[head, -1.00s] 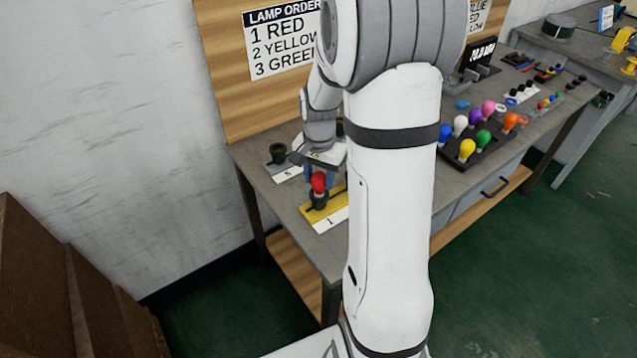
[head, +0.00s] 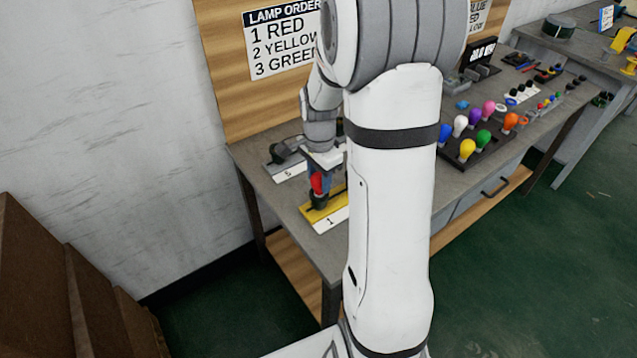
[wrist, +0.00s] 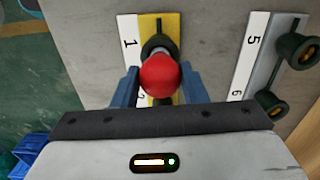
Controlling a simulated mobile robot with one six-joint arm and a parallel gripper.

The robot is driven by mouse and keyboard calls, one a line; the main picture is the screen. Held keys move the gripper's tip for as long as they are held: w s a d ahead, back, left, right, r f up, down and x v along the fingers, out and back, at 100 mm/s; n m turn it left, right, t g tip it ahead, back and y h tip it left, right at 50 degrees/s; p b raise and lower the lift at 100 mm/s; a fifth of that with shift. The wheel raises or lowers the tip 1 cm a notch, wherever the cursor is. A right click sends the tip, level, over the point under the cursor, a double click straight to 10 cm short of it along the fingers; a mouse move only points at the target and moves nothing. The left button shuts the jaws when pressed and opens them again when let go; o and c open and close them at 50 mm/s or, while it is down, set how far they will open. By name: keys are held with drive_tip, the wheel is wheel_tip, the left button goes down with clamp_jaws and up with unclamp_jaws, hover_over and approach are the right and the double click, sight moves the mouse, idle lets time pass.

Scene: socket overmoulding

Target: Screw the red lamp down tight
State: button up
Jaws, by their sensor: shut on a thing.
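The red lamp (wrist: 160,75) stands in a dark socket (wrist: 157,44) on the yellow strip (wrist: 171,26) by the label 1. The red lamp also shows in the head view (head: 317,183), above its socket near the table's front left. My gripper (wrist: 160,87) is around the lamp, with one blue finger on each side, and is shut on it. In the head view my gripper (head: 318,172) comes down on the lamp from above. The lamp's base and threads are hidden, so I cannot tell how deep it sits.
A grey strip (wrist: 262,55) labelled 5 and 6, with empty dark sockets (wrist: 296,49), lies beside the yellow one. A dark rack (head: 490,152) with several coloured lamps stands farther right. The lamp order sign (head: 283,42) is on the back board.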

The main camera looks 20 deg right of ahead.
drive_tip(key=m, duration=0.3)
drive_tip(key=shift+m, duration=0.3)
drive_tip(key=m, duration=0.4)
drive_tip(key=shift+m, duration=0.3)
drive_tip(key=m, duration=0.4)
drive_tip(key=shift+m, duration=0.3)
drive_tip(key=shift+f, duration=0.1)
drive_tip(key=m, duration=0.4)
drive_tip(key=shift+m, duration=0.3)
